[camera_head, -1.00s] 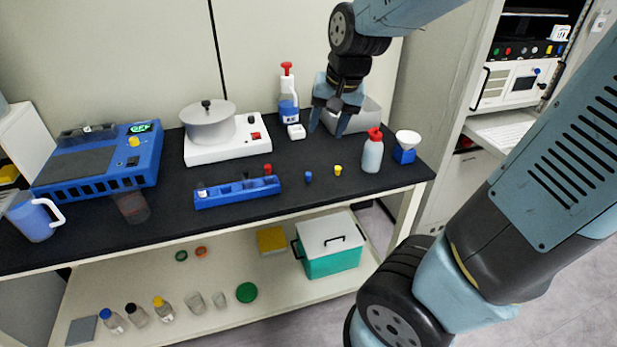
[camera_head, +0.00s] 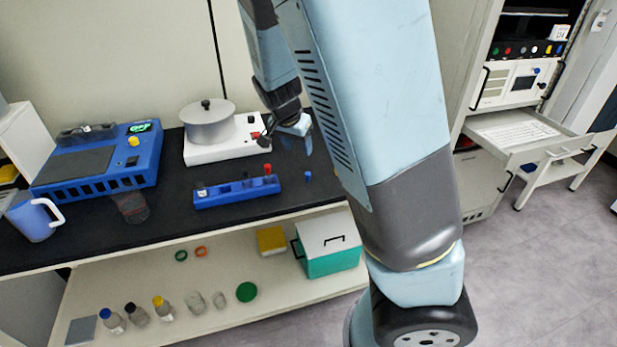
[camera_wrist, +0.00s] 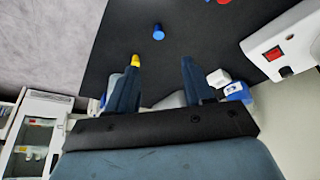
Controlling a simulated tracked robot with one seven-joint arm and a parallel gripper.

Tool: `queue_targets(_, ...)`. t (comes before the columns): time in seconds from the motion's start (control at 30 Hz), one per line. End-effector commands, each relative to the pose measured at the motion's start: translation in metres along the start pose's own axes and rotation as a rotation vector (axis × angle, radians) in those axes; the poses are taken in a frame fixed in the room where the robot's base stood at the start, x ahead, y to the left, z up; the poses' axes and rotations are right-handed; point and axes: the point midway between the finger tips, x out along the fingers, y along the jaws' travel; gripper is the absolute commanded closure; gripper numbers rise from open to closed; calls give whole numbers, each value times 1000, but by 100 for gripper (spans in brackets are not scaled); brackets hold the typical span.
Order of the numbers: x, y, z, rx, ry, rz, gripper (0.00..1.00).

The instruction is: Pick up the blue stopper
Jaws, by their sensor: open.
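The blue stopper (camera_head: 308,176) stands on the black bench top, just right of the blue rack (camera_head: 237,191). In the wrist view the blue stopper (camera_wrist: 158,32) lies beyond my fingertips, roughly in line with the gap between them and apart from both. My gripper (camera_wrist: 160,62) is open and empty, with its two fingers spread. In the head view my gripper (camera_head: 306,142) is above the bench behind the stopper, partly hidden by my own arm. A yellow stopper (camera_wrist: 131,61) shows by the left fingertip in the wrist view.
A white hot-plate unit with a grey pot (camera_head: 208,122) stands behind the rack. My arm hides the right part of the bench. Bare bench lies around the blue stopper.

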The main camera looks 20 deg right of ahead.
Motion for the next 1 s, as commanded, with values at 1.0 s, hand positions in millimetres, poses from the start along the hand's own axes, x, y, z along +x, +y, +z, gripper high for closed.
queue_targets(1.0, 79, 0, -1, 2, 5, 3, 48)
